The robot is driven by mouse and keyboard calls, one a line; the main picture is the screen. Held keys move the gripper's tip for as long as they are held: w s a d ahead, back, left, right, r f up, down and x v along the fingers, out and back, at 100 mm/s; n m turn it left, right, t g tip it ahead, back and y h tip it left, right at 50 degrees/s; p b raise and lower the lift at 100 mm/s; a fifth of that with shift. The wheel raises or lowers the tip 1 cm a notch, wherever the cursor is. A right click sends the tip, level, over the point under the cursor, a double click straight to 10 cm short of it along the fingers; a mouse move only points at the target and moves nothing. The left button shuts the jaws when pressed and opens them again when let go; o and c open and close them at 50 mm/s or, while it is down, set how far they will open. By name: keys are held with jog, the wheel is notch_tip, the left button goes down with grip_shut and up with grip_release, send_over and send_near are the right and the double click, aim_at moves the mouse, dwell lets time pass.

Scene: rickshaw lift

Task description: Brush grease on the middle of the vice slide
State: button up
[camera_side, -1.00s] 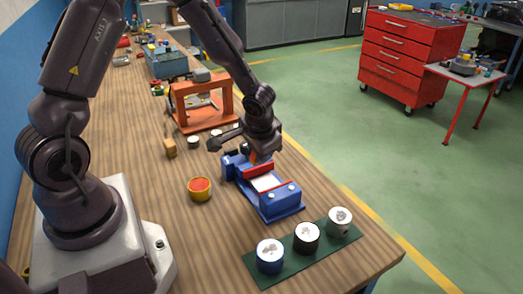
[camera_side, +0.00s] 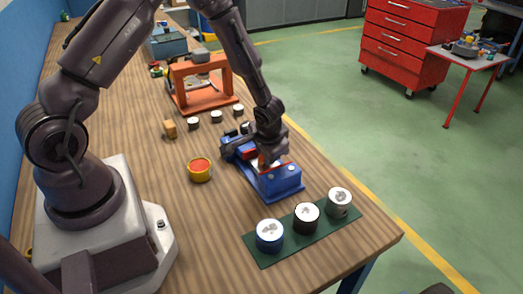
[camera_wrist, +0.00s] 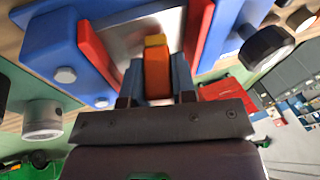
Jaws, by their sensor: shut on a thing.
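The blue vice (camera_side: 285,183) with red jaw faces lies on the bench. In the wrist view the blue vice (camera_wrist: 45,45) and its pale metal slide (camera_wrist: 135,35) fill the upper part. My gripper (camera_side: 264,160) is over the vice, covering much of the slide in the side view. In the wrist view my gripper (camera_wrist: 157,85) is shut on an orange brush handle (camera_wrist: 157,75) with a yellow end, seen between the red jaws. The bristles are hidden, so contact with the slide cannot be told.
An orange-yellow pot with red content (camera_side: 200,170) stands left of the vice. Several white-topped tins are about, three of them on a green mat (camera_side: 262,257) in front. An orange frame (camera_side: 203,85) stands behind. Bare bench lies left of the mat.

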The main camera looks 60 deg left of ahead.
jog(key=w, duration=0.3)
jog(key=shift+w+f, duration=0.1)
jog(key=shift+s, duration=2.55)
jog(key=shift+s+d, duration=0.15)
jog(key=shift+d, duration=0.65)
jog(key=shift+w, duration=2.75)
jog(key=shift+s, duration=2.8)
notch_tip(320, 180, up, 8)
